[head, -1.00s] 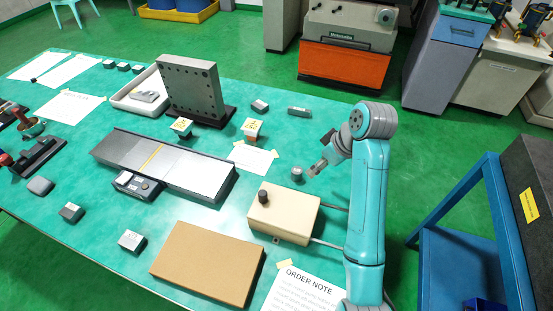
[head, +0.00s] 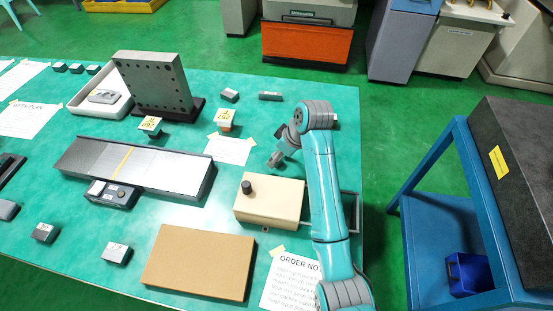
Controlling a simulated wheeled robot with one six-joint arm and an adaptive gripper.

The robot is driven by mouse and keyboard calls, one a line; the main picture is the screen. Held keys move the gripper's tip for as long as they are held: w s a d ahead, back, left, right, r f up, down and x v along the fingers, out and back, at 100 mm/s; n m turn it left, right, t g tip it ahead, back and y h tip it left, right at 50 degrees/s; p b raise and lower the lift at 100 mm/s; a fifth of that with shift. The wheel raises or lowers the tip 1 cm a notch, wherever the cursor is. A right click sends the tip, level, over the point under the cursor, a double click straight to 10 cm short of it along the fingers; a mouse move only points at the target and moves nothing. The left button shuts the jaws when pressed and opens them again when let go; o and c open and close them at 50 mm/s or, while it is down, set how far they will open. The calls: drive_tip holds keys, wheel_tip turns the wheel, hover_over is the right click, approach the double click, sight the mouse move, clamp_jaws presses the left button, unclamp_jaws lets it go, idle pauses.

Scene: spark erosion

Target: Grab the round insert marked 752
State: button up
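My gripper (head: 275,159) points down at the table just behind the cream box with a black knob. It is small and dark here, and I cannot tell whether its fingers are open or shut. A small round grey piece stood at about this spot in the earlier head view. Now the gripper covers that spot, so I cannot tell whether the piece is between the fingers or behind them. No marking 752 can be read in the head view.
The cream box (head: 285,205) stands close in front of my gripper. A blue cart (head: 440,235) stands right.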

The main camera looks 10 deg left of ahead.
drive_tip(key=shift+x, duration=0.95)
clamp_jaws()
